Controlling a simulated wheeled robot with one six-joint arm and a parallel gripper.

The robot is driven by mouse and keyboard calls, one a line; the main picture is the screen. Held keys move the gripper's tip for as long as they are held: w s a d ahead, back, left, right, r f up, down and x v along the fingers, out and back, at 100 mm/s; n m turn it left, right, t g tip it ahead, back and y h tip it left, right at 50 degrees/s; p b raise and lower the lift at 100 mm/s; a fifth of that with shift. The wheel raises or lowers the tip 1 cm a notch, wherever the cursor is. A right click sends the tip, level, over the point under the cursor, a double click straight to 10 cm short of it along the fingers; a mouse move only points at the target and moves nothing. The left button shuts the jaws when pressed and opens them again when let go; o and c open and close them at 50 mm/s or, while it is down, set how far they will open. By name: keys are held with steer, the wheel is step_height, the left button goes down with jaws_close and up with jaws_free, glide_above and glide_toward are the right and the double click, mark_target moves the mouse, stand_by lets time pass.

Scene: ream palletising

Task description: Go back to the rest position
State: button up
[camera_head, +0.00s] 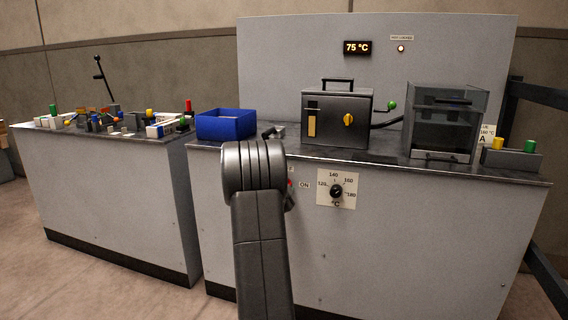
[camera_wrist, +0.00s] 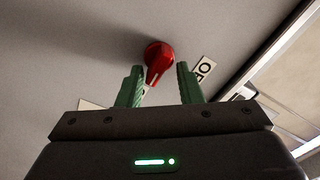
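My gripper (camera_wrist: 159,82) is open in the wrist view, with its two green fingers apart and nothing held between them. A red rotary knob (camera_wrist: 158,58) with a white pointer line shows just beyond the fingertips, on a grey panel; I cannot tell whether a finger touches it. In the head view my dark arm reaches toward the front of the right-hand cabinet (camera_head: 420,235). It hides the gripper and most of the knob; only a bit of red (camera_head: 290,183) shows beside an ON label (camera_head: 304,185).
A temperature dial (camera_head: 336,191) is on the same cabinet front. A display (camera_head: 357,48) reads 75 °C. A cluttered bench (camera_head: 110,190) stands at left.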

steer(key=n+p, duration=0.1)
steer(key=n, duration=0.1)
steer(key=n+p, duration=0.1)
steer(key=shift+a+r+n+p, duration=0.15)
steer(key=shift+r+n+p, duration=0.05)
steer(key=shift+n+p, duration=0.2)
